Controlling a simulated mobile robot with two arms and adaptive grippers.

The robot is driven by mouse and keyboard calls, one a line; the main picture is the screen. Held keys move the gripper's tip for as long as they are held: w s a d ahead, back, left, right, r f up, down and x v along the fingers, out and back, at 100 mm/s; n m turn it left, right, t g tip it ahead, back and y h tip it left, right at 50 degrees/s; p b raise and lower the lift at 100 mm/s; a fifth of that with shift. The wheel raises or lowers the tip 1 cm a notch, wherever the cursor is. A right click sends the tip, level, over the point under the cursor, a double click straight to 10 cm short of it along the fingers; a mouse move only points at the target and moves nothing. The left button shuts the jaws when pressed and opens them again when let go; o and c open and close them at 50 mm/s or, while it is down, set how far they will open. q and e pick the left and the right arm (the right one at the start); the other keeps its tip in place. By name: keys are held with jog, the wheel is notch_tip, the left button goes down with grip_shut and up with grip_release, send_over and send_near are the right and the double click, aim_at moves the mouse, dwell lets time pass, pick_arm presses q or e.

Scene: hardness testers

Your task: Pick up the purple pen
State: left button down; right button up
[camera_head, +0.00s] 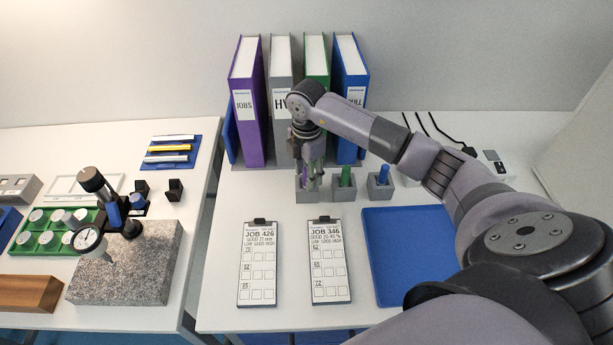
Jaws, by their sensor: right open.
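The purple pen (308,185) stands in the leftmost of three small grey holders (306,196) in front of the binders. It is mostly hidden behind my gripper's fingers. My right gripper (312,176) points down over this holder, open, with its fingers around or just in front of the pen's upper part. I cannot tell whether they touch it. My left gripper is not in view.
A green pen (345,177) and a blue pen (383,174) stand in holders to the right. Binders (246,110) rise close behind. Two clipboards (258,264) and a blue tray (405,255) lie in front. A granite block with a gauge (125,265) is on the left table.

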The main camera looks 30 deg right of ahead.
jog(key=shift+f, duration=0.45)
grip_shut()
